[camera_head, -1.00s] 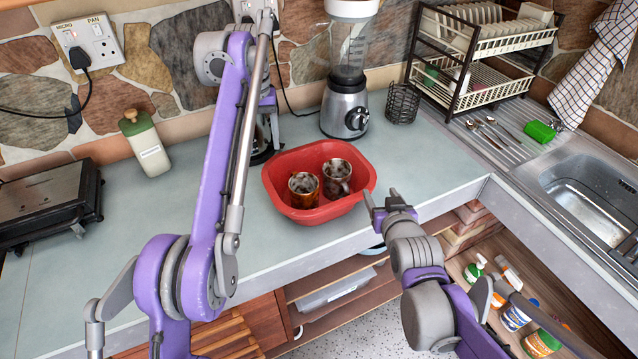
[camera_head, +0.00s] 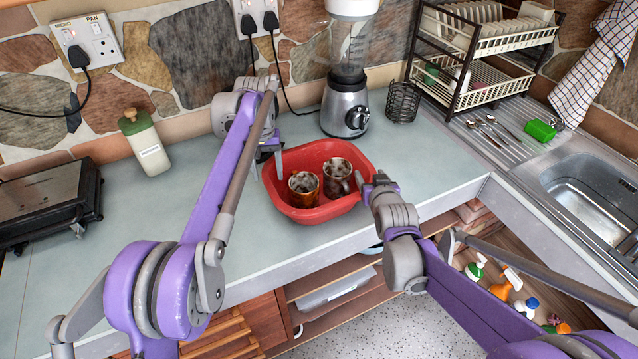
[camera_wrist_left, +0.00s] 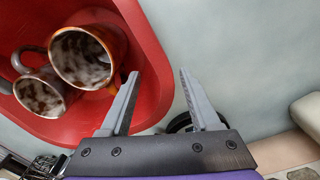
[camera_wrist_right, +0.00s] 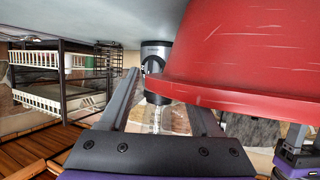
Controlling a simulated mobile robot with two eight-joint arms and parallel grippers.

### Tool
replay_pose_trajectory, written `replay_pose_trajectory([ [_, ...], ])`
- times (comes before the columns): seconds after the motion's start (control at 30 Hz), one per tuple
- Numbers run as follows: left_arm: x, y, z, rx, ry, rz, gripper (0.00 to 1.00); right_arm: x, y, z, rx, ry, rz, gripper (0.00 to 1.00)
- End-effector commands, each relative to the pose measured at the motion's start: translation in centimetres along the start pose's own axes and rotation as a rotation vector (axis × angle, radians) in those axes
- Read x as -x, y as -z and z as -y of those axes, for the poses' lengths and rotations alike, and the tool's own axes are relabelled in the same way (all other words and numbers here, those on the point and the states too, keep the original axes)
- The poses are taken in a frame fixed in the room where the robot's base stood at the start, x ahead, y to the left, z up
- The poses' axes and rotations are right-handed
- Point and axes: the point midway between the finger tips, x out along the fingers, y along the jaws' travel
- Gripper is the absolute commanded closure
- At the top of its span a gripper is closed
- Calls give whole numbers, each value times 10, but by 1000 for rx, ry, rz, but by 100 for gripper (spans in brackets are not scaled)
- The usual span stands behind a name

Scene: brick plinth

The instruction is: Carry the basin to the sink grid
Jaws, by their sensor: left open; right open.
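The red basin (camera_head: 318,209) sits on the grey counter with two brown-stained mugs, (camera_head: 303,189) and (camera_head: 337,177), inside it. My left gripper (camera_head: 274,165) is open at the basin's left rim; in the left wrist view its fingers (camera_wrist_left: 160,88) point along the rim, one over the basin side and one outside. My right gripper (camera_head: 371,187) is open close beside the basin's right end; in the right wrist view the red wall (camera_wrist_right: 245,70) looms over its fingers (camera_wrist_right: 165,95). A ribbed metal draining surface (camera_head: 512,142) lies left of the sink (camera_head: 600,195); no separate grid is clear.
A blender (camera_head: 345,110) and a wire holder (camera_head: 403,102) stand behind the basin. Counter between basin and sink is clear. Bottles (camera_head: 506,284) stand below.

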Motion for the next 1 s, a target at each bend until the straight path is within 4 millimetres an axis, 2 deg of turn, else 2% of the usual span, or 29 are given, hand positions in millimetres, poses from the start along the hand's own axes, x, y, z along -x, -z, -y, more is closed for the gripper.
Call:
replay_pose_trajectory([
  [0.23,0,0,0,0,0,0,37,0,0,0,0,0,0,36],
  [0.27,0,0,0,0,0,0,41,0,0,0,0,0,0,40],
  [0.6,0,0,1,0,2,0,100,0,0,0,1,-1,1,100],
  [1.0,0,0,3,2,5,0,100,0,-2,-1,2,-2,5,100],
])
